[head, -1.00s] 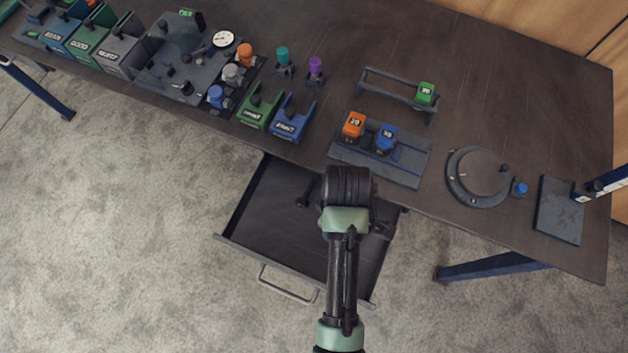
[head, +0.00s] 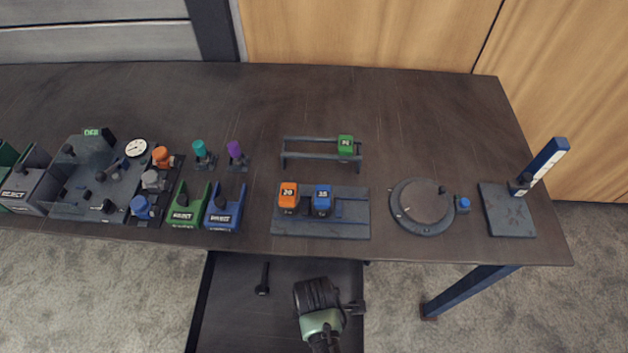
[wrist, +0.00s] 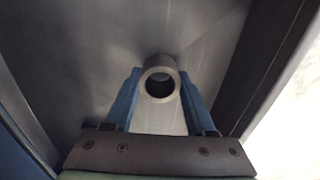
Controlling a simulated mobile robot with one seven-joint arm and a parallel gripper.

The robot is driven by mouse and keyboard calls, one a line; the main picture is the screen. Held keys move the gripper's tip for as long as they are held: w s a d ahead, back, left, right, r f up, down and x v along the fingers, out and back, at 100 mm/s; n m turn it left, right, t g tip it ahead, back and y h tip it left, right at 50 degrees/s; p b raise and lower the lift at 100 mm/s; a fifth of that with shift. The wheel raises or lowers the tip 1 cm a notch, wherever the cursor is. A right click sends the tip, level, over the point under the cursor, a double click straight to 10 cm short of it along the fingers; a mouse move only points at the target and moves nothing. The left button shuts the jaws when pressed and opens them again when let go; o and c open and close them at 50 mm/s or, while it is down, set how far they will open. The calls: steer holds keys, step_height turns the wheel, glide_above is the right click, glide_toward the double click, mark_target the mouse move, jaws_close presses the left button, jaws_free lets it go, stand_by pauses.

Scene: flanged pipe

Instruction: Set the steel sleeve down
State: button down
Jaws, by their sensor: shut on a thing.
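The steel sleeve (wrist: 162,62) is a short grey ring, seen open end toward the camera in the wrist view. My gripper (wrist: 160,88) has its two blue fingers shut on it, one on each side. Behind the sleeve is a smooth grey surface, which looks like the drawer floor; I cannot tell whether the sleeve touches it. In the head view my arm's end is over the open drawer (head: 230,310), below the bench's front edge. My own wrist hides the sleeve there.
A dark peg-like part (head: 263,280) lies in the drawer, left of my arm. On the bench (head: 430,120) stand a block plate (head: 350,228) with orange and blue blocks, a low rail (head: 310,155), a round turntable (head: 422,205) and a post base (head: 508,215). The bench's back is clear.

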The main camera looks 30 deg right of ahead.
steer(key=shift+f, duration=0.2)
steer(key=shift+c, duration=1.2)
jaws_free()
steer(key=shift+f, duration=0.1)
step_height(320, 180, up, 12)
steer(key=p, duration=0.1)
steer(key=shift+r+p, duration=0.2)
steer(key=shift+p, duration=0.15)
